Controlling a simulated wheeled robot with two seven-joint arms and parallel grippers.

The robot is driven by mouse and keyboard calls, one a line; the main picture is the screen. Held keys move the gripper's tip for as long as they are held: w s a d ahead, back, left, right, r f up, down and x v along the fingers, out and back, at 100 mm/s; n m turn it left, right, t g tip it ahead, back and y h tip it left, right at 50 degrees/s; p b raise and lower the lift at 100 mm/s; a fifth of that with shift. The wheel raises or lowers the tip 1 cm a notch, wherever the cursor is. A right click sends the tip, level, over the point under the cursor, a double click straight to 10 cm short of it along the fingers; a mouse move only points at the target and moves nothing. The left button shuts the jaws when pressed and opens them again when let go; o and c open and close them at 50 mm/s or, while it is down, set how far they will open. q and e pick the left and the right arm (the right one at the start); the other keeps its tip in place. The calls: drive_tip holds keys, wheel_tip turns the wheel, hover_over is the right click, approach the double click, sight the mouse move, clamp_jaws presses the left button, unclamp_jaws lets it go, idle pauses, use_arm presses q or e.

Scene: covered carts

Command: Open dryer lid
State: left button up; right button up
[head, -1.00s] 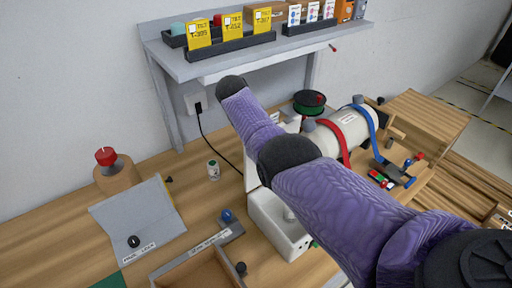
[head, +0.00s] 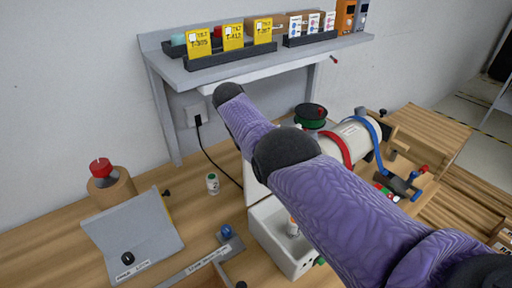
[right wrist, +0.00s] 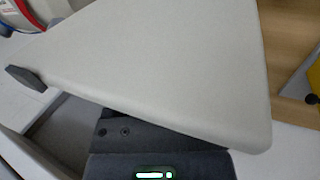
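The dryer (head: 268,245) is a small white box on the wooden bench, partly hidden behind my right arm. Its top looks open in the head view, and a small orange-and-white item shows inside. A white panel that looks like its lid (head: 254,190) stands up at the back, mostly covered by the arm. In the right wrist view the pale lid (right wrist: 170,75) fills the middle, with a dark tab at its left corner. My right gripper's dark body (right wrist: 155,145) is against or just below the lid's edge; its fingertips are hidden. My left gripper is out of view.
A small bottle (head: 212,184), a grey sloped panel (head: 135,235) and a red-knobbed post (head: 108,182) are to the left. A grey shelf (head: 235,72) hangs above, and a black cable runs down to the bench.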

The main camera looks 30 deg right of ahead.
drive_tip(key=p+v, duration=0.4)
drive_tip(key=v, duration=0.6)
